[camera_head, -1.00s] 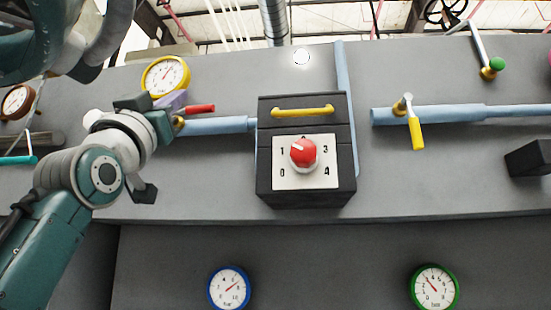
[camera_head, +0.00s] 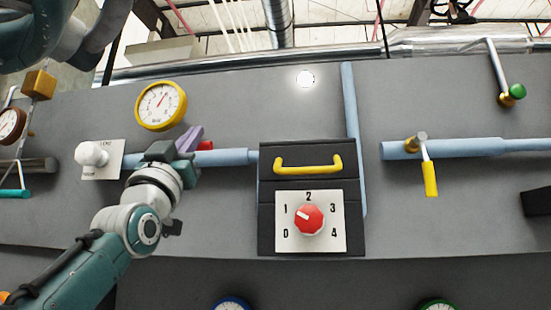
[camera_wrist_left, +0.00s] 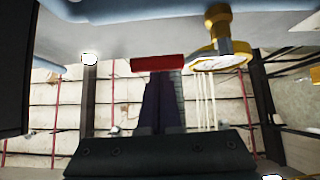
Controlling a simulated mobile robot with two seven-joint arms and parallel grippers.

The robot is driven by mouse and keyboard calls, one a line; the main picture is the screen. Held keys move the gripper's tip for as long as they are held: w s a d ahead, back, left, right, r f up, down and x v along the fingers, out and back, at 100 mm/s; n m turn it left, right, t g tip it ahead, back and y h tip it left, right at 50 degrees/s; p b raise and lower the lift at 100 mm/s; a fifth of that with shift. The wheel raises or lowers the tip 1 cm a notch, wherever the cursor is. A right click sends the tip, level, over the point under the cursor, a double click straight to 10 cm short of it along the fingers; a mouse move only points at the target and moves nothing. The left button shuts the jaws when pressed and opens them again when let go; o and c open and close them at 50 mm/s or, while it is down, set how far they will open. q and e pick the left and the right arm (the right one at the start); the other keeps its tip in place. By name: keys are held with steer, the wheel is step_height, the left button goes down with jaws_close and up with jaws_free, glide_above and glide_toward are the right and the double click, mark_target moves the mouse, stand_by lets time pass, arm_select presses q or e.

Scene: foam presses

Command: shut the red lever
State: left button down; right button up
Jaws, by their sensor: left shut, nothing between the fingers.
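The red lever (camera_head: 205,146) is on the left light-blue pipe (camera_head: 228,157). In the head view only its red end shows, and the gripper hides the rest. My left gripper (camera_head: 190,139) has its purple fingers shut and empty, close to the red lever. In the left wrist view the red handle (camera_wrist_left: 158,63) lies crosswise at the tips of the shut fingers (camera_wrist_left: 160,88). The brass valve body (camera_wrist_left: 218,28) is to its right there. I cannot tell whether the fingers touch the handle. My right gripper is not in view.
A yellow-rimmed gauge (camera_head: 160,105) is above the gripper and a white knob (camera_head: 91,154) is to its left. A black box (camera_head: 265,215) with a yellow handle (camera_head: 308,164) and red dial (camera_head: 309,219) is to the right. A yellow lever (camera_head: 430,178) hangs farther right.

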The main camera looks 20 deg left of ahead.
arm_select(q)
steer(key=shift+f, duration=0.35)
steer(key=shift+f+h, duration=0.1)
steer(key=shift+h, duration=0.2)
